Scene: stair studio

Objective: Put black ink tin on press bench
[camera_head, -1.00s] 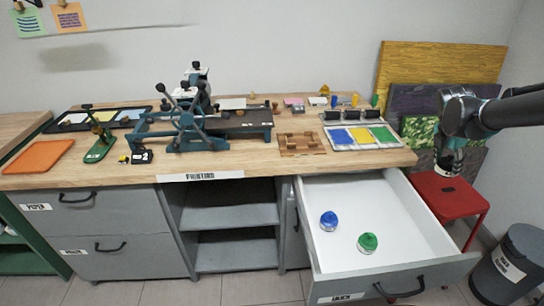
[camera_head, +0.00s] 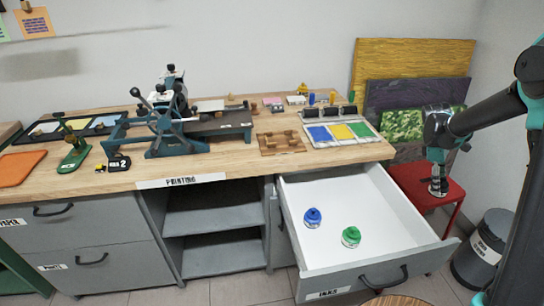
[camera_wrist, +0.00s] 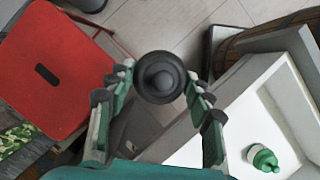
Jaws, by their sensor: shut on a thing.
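My gripper (camera_wrist: 158,84) is shut on the black ink tin (camera_wrist: 160,74), whose dark round top with a knob shows between the fingers in the wrist view. In the head view my gripper (camera_head: 438,180) points down at the right, beyond the open drawer and in front of the red stool; the tin is small and hard to make out there. The wooden press bench (camera_head: 225,160), labelled PRINTING, stands to the left, apart from my gripper. The press (camera_head: 172,125) stands on it.
The open white drawer (camera_head: 375,215) holds a blue tin (camera_head: 312,217) and a green tin (camera_head: 351,237). A red stool (camera_head: 428,190) and a grey bin (camera_head: 482,248) stand at the right. Colour plates (camera_head: 340,133) and a wooden block (camera_head: 281,142) take up the bench's right end.

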